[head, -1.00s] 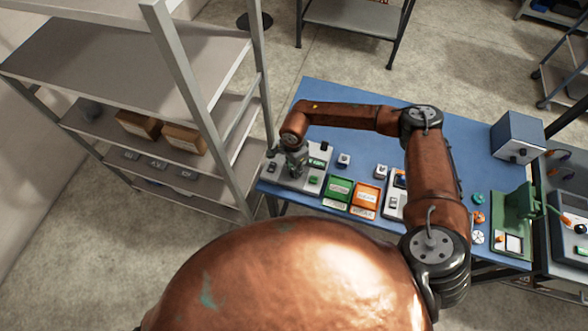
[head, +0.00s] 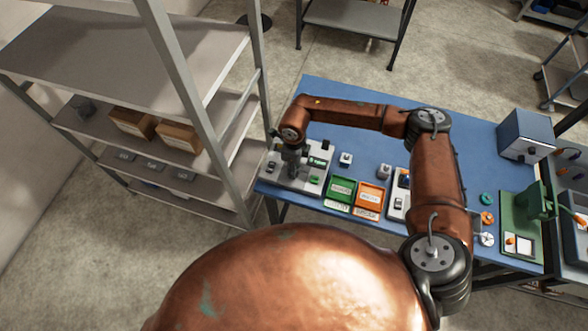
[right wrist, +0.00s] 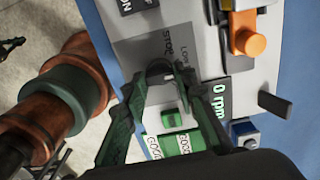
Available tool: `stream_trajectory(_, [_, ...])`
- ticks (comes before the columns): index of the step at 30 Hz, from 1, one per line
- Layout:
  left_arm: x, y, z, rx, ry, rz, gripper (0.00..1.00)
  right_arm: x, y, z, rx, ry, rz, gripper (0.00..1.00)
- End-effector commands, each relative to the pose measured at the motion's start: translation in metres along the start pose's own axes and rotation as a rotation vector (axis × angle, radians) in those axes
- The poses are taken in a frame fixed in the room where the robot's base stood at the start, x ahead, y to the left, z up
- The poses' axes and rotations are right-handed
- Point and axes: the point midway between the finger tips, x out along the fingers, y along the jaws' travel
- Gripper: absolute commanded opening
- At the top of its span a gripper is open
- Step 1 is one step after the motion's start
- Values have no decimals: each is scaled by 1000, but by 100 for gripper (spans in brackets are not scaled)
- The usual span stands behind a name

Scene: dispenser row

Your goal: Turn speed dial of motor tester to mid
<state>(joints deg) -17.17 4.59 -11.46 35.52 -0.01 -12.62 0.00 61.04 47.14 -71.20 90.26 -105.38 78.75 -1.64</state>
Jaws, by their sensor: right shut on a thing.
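The motor tester (head: 311,181) is a light grey box on the blue bench at its left end. Its green display shows in the head view (head: 318,161) and reads "0 rpm" in the right wrist view (right wrist: 220,100). The dark round speed dial (right wrist: 160,70) sits on a grey panel with the labels STOP and LOW beside it. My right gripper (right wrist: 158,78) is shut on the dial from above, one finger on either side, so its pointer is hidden. The right gripper also shows over the tester in the head view (head: 293,167). My left gripper is not in view.
An orange part (right wrist: 248,45) sits on the tester near the display. Green (head: 341,190) and orange (head: 370,195) trays lie to the right on the blue bench (head: 350,115). A grey metal shelf (head: 190,60) stands close on the left.

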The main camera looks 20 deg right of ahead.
Motion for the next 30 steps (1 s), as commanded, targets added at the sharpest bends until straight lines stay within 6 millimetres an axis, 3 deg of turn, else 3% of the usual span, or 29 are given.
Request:
stream_trajectory(15, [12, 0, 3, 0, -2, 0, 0, 0, -1, 0, 312, -2, -2, 2])
stream_trajectory(30, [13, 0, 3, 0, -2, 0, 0, -1, -1, 1, 360, -3, -2, 2])
